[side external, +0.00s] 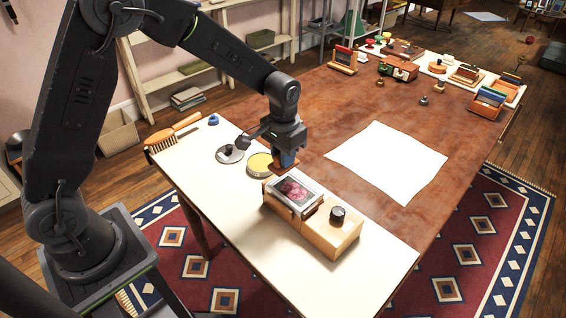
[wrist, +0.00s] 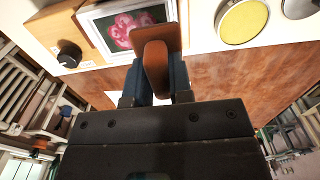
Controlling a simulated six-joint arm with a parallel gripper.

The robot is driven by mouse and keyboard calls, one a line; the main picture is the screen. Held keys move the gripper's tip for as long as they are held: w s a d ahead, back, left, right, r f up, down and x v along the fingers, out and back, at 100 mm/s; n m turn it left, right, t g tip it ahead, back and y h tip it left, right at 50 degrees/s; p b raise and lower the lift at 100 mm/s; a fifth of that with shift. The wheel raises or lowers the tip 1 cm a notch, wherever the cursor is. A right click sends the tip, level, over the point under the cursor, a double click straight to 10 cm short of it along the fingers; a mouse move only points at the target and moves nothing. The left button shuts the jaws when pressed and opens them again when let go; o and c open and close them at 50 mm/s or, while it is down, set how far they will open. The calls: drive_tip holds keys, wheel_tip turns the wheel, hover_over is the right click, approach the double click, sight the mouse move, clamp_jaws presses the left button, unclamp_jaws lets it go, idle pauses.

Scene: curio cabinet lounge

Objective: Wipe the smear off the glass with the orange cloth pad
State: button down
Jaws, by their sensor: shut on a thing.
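My gripper (side external: 285,153) is shut on the orange cloth pad (side external: 283,168) by its upright grip. The pad also shows between my fingers in the wrist view (wrist: 156,60), where it overlaps the lower right edge of the glass. The glass (side external: 294,190) covers a pink flower picture in a pale frame, set on a wooden box; it also shows in the wrist view (wrist: 122,27). In the side view the pad is at the far edge of the frame; I cannot tell whether it touches. I cannot tell the smear apart from the picture.
A black knob (side external: 338,214) stands on the wooden box (side external: 325,236) beside the frame. A round yellow dish (side external: 262,164), a grey metal disc (side external: 229,155) and a brush (side external: 172,132) lie behind on the white top. A white sheet (side external: 388,160) lies on the bare brown table.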

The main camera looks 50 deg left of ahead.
drive_tip(key=shift+r, duration=0.5)
drive_tip(key=shift+r, duration=1.5)
